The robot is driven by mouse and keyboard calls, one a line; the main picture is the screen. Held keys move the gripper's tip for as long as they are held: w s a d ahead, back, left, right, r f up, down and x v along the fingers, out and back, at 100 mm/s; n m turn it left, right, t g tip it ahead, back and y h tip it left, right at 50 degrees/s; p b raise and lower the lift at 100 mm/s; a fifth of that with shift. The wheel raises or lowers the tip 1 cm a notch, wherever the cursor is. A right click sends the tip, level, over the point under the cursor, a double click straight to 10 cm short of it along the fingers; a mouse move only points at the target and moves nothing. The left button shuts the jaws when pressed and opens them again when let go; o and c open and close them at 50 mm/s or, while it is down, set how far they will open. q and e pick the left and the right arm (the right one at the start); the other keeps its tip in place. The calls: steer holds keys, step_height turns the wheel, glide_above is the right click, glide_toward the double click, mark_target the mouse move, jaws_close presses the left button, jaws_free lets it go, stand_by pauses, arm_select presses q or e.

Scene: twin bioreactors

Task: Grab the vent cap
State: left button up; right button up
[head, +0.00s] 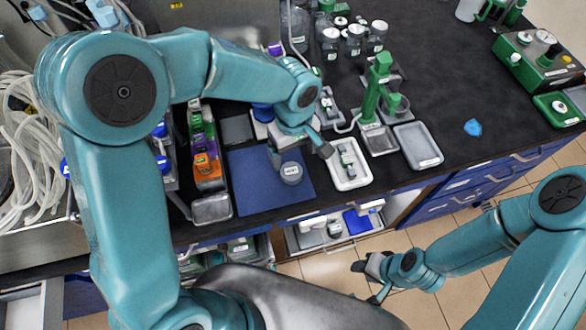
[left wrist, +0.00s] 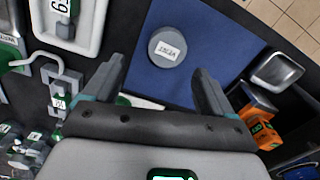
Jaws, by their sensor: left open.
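The vent cap is a small grey round cap (head: 291,172) with a white label, lying on the blue mat (head: 250,196) on the black bench. In the left wrist view the cap (left wrist: 170,48) reads "VENT" and sits beyond and between the fingertips. My left gripper (head: 300,150) is just above and behind the cap in the head view. In the left wrist view its two fingers (left wrist: 158,80) are spread with nothing between them. My right gripper (head: 368,281) is off the bench over the floor, its fingers apart and empty.
A white tray (head: 361,181) with small parts lies right of the mat, with a grey tray (head: 433,158) farther right. An orange block (head: 208,172) and a small metal tray (head: 211,211) stand left of the mat. A green stand (head: 372,90) rises behind.

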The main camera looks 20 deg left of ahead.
mark_target(290, 169)
arm_select(q)
steer(key=shift+s+a+f, duration=0.15)
steer(key=shift+f, duration=0.1)
step_height(290, 169, down, 5)
steer(key=shift+s+a+r+p, duration=0.1)
steer(key=shift+s+p, duration=0.05)
steer(key=shift+p, duration=0.4)
steer(key=shift+s, duration=0.25)
steer(key=shift+w, duration=0.1)
steer(key=c, duration=1.1)
